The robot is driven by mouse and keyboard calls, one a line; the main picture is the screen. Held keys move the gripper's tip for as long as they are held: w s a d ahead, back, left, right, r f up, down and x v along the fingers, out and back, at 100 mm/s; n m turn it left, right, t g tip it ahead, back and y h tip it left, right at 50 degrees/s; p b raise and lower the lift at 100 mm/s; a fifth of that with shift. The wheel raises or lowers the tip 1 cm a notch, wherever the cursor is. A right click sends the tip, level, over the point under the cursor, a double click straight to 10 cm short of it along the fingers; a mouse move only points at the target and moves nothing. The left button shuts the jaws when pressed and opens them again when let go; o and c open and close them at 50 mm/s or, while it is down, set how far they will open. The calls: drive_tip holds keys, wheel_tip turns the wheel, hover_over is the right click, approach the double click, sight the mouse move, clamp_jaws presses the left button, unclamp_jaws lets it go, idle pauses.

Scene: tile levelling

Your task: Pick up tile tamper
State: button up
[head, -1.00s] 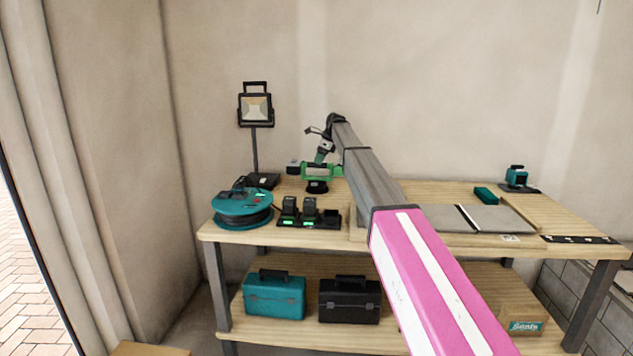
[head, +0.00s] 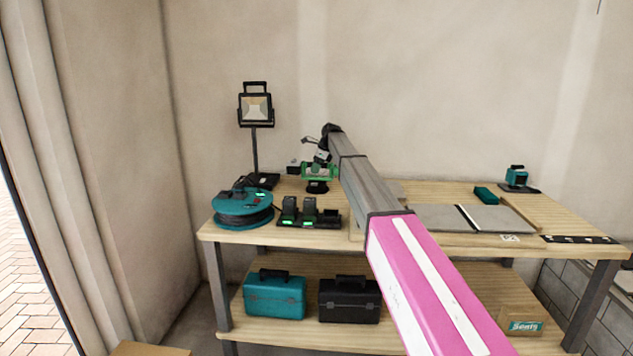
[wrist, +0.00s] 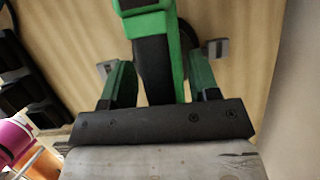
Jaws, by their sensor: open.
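The tile tamper (head: 317,187) stands on the workbench toward the back left, with a green body and a black round foot. In the wrist view the tamper's green and black body (wrist: 178,48) lies between the two green fingers of my gripper (wrist: 162,60). The fingers are open, one on each side, with a visible gap to the body. Part of the tamper is hidden behind the gripper in the head view.
On the workbench (head: 400,244), a cable reel (head: 242,208) and battery chargers (head: 309,216) stand in front and left of the tamper. A work light (head: 256,108) stands behind left. Grey tiles (head: 465,219) and a teal laser level (head: 516,177) are to the right.

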idle(0.3)
clamp_jaws()
drive_tip(key=shift+r, duration=0.1)
